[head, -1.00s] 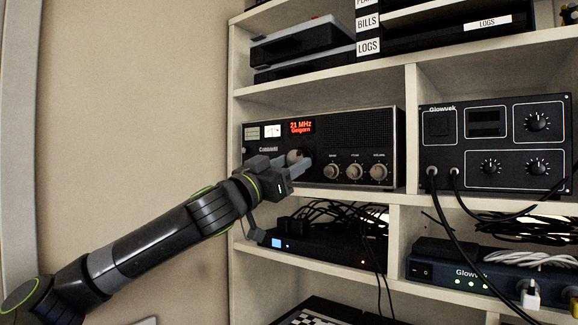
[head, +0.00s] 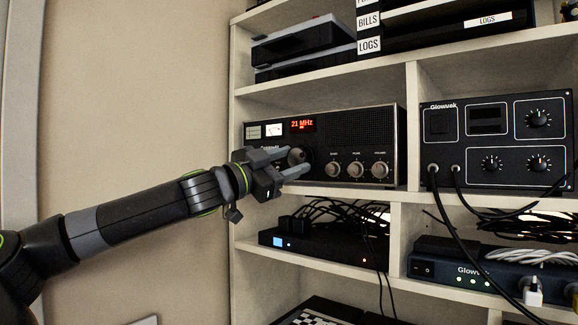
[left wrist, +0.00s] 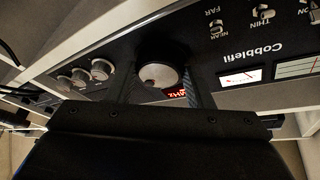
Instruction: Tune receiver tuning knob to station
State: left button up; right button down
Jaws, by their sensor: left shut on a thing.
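The receiver (head: 355,130) is a black set on the middle shelf, with a red-lit display (head: 302,124) reading "21 MHz" above a small line I cannot read. Its large round tuning knob (head: 296,156) sits below the display. My left gripper (head: 298,161) is shut on this knob, with one finger above it and one below. In the left wrist view the knob (left wrist: 158,75) shows between the two fingers, and the display (left wrist: 177,93) is partly hidden behind a finger. My right gripper is not in view.
Several smaller knobs (head: 356,169) sit right of the tuning knob. A second black unit (head: 495,140) with cables stands in the right cubby. A black box (head: 325,243) with tangled cables is on the shelf below. The wall on the left is clear.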

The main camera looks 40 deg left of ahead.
pick_arm(q)
jog(key=m+b, duration=0.2)
jog(key=shift+a+f+m+g+h, duration=0.1)
jog(key=shift+f+m+g+h, duration=0.05)
jog(key=shift+m+g+h, duration=0.2)
jog(key=shift+r+m+g+b, duration=0.25)
jog(key=shift+m+b, duration=0.5)
jog(key=shift+b, duration=0.35)
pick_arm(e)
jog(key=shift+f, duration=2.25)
pick_arm(q)
jog(key=shift+h, duration=0.25)
jog(key=o, duration=1)
